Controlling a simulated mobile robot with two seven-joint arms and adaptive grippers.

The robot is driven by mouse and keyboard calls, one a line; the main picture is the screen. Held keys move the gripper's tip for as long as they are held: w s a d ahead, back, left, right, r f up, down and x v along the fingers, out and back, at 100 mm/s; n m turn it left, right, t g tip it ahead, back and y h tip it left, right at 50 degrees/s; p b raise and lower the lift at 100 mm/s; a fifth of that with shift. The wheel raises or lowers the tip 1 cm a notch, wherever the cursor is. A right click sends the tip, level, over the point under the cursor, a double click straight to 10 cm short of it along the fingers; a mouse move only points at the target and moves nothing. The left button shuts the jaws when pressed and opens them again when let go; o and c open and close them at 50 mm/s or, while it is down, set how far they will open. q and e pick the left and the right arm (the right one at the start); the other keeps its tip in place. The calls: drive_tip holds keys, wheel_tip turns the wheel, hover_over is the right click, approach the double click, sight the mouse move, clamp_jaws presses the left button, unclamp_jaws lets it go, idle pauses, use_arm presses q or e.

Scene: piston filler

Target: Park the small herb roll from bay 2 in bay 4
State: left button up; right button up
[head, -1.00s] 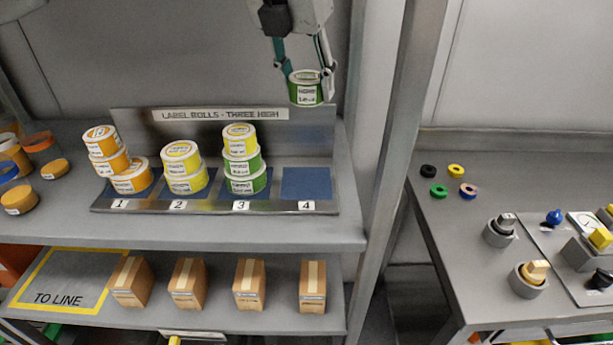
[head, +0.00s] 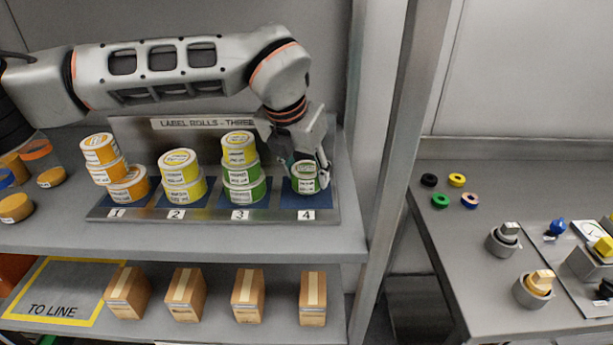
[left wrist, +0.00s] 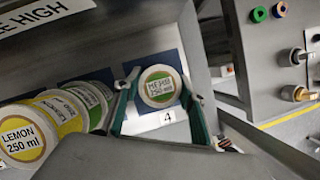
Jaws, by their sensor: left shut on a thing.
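The small herb roll (head: 305,178), green with a white label, is at bay 4 of the label-roll rack (head: 330,207). My left gripper (head: 307,176) comes down over it with a finger on either side and is shut on it. In the left wrist view the herb roll (left wrist: 160,86) sits between the teal fingers, above the "4" tag (left wrist: 167,117). The roll looks level with the blue pad (head: 294,199), but I cannot tell if it touches. Bay 2 holds two yellow rolls (head: 184,178). My right gripper is not in view.
Bay 3 has a yellow roll (head: 239,148) on two green ones (head: 245,185), close left of my gripper. A shelf post (head: 385,150) stands to the right. Boxes (head: 247,297) line the lower shelf.

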use_arm(q)
drive_tip(key=shift+f, duration=0.65)
drive_tip(key=shift+f, duration=0.1)
drive_tip(key=shift+f, duration=0.15)
drive_tip(key=o, duration=1.2)
drive_tip(key=shift+r, duration=0.35)
drive_tip(key=v, duration=1.1)
drive_tip(key=shift+s+r, duration=0.2)
drive_tip(key=shift+r, duration=0.15)
drive_tip(key=shift+a, duration=0.1)
